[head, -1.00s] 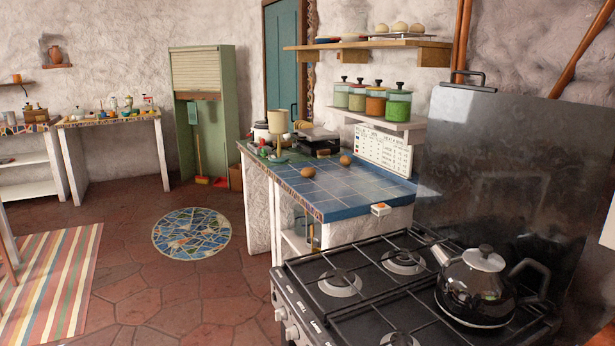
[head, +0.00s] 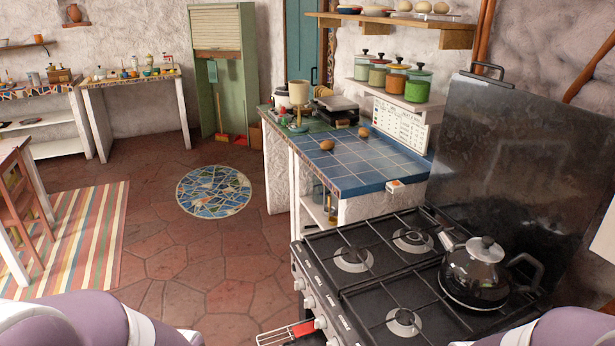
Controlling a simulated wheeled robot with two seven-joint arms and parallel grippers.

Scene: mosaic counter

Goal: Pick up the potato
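Two small brown rounded objects that look like potatoes lie on the blue tiled counter (head: 365,165). The nearer one (head: 327,145) is on the left, near the middle of the tiles. The other one (head: 364,132) lies a little further back and to the right. I cannot tell them apart by kind at this size. Parts of my purple and white arms show at the bottom left and bottom right corners. Neither gripper is in view, and both arms are well short of the counter.
A black stove (head: 375,260) with a kettle (head: 478,272) stands in front of the counter. Jars (head: 396,80) sit on a low shelf above it. A cup-like beige vessel (head: 299,93) and scale (head: 337,107) stand at the back. Floor left of the counter is open around a mosaic mat (head: 213,190).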

